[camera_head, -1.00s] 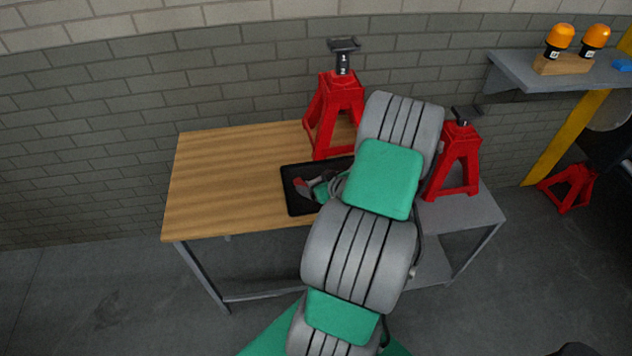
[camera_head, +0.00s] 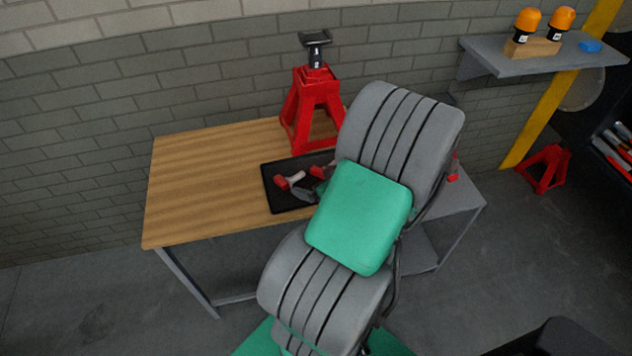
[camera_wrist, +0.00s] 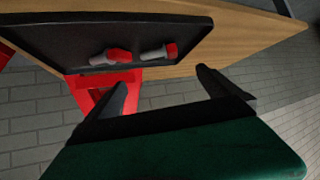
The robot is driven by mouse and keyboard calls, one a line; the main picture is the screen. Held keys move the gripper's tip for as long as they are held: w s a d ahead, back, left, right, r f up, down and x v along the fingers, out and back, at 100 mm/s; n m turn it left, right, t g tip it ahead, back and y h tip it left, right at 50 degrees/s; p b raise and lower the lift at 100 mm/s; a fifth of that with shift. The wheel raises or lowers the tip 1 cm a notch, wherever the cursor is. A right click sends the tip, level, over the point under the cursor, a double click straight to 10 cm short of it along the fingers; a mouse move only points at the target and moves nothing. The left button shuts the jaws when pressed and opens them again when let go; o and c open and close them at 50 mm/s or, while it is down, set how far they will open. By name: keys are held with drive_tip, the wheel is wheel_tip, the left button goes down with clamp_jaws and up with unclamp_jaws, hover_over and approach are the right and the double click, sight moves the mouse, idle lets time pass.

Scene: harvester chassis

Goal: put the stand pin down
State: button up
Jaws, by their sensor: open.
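Two pin-like pieces with red ends and grey shafts lie in the black tray (camera_head: 268,190) on the workbench. One pin (camera_head: 289,180) is at the tray's left in the head view, the other (camera_head: 317,171) beside my arm. In the wrist view, the pins (camera_wrist: 112,56) (camera_wrist: 160,52) lie close together in the tray (camera_wrist: 60,30). I cannot tell which is the stand pin. My gripper (camera_wrist: 163,86) is open, with nothing between its fingers, apart from the pins. In the head view my arm hides most of the gripper.
A red jack stand (camera_head: 313,110) stands upright behind the tray; its leg shows near my fingers in the wrist view (camera_wrist: 92,88). A second stand (camera_head: 453,168) is mostly hidden by my arm. The wooden benchtop (camera_head: 200,190) is clear at left. A shelf (camera_head: 540,55) holds orange-topped beacons.

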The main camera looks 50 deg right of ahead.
drive_tip(key=w+a+r+n+g+y, duration=0.1)
drive_tip(key=w+a+r+n+g, duration=0.15)
drive_tip(key=a, duration=0.65)
drive_tip(key=w+a+r+n+g+y, duration=0.1)
drive_tip(key=w+a+r+g+y, duration=0.2)
drive_tip(key=a, duration=0.7)
drive_tip(key=s+a+r+h, duration=0.1)
drive_tip(key=s+a+r, duration=0.1)
drive_tip(key=a+r, duration=0.2)
drive_tip(key=s+a+r+m+g+h, duration=0.1)
drive_tip(key=s+a+r, duration=0.2)
drive_tip(key=a+r, duration=0.2)
drive_tip(key=a, duration=0.3)
drive_tip(key=shift+s+r, duration=0.25)
drive_tip(key=shift+r, duration=0.05)
drive_tip(key=shift+m, duration=0.25)
